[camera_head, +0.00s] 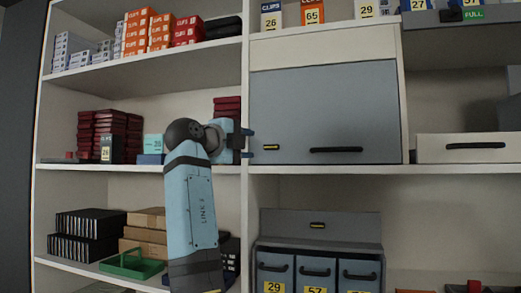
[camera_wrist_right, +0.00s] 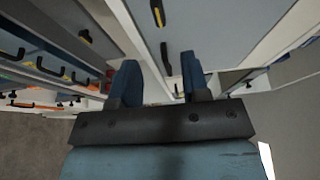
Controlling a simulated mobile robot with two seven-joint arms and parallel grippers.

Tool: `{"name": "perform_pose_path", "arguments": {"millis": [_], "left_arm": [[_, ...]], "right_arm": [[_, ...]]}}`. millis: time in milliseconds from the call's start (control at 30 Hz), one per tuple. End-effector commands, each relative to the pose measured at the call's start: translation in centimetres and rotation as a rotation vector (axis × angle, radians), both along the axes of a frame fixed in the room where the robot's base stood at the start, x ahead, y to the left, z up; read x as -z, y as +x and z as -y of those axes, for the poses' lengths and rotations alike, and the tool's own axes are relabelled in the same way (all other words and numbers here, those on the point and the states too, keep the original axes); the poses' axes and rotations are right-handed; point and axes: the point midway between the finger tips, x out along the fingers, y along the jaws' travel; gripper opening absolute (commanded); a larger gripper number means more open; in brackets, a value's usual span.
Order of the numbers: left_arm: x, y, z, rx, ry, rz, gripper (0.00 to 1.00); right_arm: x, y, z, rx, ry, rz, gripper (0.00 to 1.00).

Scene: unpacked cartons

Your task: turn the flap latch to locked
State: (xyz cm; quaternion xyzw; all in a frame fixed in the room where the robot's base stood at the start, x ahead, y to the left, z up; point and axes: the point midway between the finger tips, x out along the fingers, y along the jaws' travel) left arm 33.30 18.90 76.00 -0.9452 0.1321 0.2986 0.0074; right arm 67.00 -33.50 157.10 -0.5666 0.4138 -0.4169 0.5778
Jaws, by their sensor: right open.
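The flap (camera_head: 325,105) is a large closed grey panel in the middle shelf bay. Its latch (camera_head: 270,147), a small yellow and dark bar, lies horizontally near the lower left corner, left of a black handle (camera_head: 336,150). My right gripper (camera_head: 250,143) is open, with two blue fingers one above the other, just left of the latch in the picture; I cannot tell whether they touch the panel. In the right wrist view the open fingers (camera_wrist_right: 160,82) show empty, and what seems the latch (camera_wrist_right: 157,12) is near the top edge. My left gripper is not in view.
Below is a smaller grey panel (camera_head: 320,228) with its own yellow latch (camera_head: 317,225), above grey drawers (camera_head: 318,284). A white drawer (camera_head: 468,148) is at right. Dark red boxes (camera_head: 108,130) and a green tray (camera_head: 131,264) stand on the left shelves.

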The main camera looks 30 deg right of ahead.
Motion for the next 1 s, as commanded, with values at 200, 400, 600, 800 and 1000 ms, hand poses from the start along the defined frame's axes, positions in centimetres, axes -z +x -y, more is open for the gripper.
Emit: {"name": "perform_pose_path", "arguments": {"millis": [200,400,600,800,1000], "left_arm": [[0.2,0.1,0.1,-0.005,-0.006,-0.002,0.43],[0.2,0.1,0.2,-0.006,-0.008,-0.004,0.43],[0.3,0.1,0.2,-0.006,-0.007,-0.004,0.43],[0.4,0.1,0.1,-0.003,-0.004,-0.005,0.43],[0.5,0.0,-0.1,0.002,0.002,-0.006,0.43]], "right_arm": [[0.0,-0.9,-2.8,-0.001,-0.001,0.0,0.43],[0.0,-1.1,-3.3,0.001,0.0,0.0,0.43],[0.0,-1.1,-3.2,0.001,0.0,0.0,0.43],[0.1,-1.0,-3.2,0.0,-0.001,-0.002,0.43],[5.3,1.8,-2.7,-0.067,-0.052,-0.14,0.43]]}}
